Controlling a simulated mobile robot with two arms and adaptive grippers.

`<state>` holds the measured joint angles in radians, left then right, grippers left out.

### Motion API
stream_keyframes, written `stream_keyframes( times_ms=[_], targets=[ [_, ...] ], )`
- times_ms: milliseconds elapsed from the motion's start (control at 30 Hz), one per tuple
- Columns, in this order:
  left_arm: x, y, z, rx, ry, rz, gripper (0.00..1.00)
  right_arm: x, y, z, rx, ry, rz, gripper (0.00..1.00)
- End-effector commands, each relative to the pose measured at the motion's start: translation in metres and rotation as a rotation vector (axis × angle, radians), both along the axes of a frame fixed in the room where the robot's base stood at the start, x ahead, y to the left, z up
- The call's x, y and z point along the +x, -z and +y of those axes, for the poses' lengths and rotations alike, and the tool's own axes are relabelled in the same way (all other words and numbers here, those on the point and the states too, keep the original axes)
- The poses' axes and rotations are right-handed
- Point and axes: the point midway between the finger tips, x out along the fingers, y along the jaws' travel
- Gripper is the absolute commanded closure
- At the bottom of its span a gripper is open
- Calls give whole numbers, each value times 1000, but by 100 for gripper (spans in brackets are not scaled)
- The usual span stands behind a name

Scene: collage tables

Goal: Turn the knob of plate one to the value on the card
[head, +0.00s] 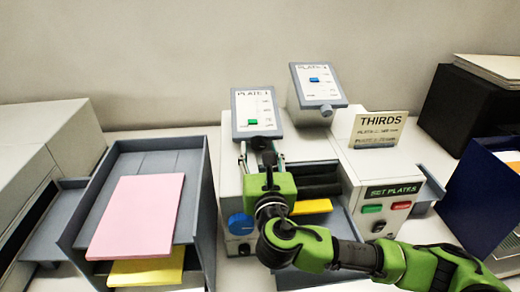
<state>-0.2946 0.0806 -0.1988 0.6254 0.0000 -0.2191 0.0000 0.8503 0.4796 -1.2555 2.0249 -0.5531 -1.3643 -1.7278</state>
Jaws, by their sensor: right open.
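The plate one panel (254,112) is a tilted grey-framed white box labelled PLATE 1, with a green marker (252,122) low on its scale. My right gripper (261,150) is open at the panel's lower edge, its fingers apart. The knob of plate one is hidden or too unclear to tell there, so I cannot tell whether the fingers touch it. The card (378,129) reads THIRDS, with two smaller lines for the plates that are too blurred to read. My left gripper is not in view.
The plate two panel (316,85) has a blue marker and a grey knob (326,110). The machine has a blue knob (240,223) and green (372,209) and red (401,205) buttons. A grey tray (205,215) holds pink and yellow sheets at left. A blue bin (480,190) stands right.

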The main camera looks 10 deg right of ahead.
Motion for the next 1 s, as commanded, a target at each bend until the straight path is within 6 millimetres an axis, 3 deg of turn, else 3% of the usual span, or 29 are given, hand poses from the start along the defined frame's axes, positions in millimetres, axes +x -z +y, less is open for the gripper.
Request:
stream_keyframes(
  times_ms=[133,300,500,800,1000],
  targets=[
    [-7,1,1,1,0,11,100,0,0,0,0,0,0,56],
    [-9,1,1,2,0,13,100,0,0,0,0,0,0,94],
    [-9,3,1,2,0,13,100,-1,2,0,25,-7,1,94],
    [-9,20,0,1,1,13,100,0,4,-2,301,-96,0,94],
    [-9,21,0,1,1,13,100,0,0,-2,358,-116,-1,94]
  ],
)
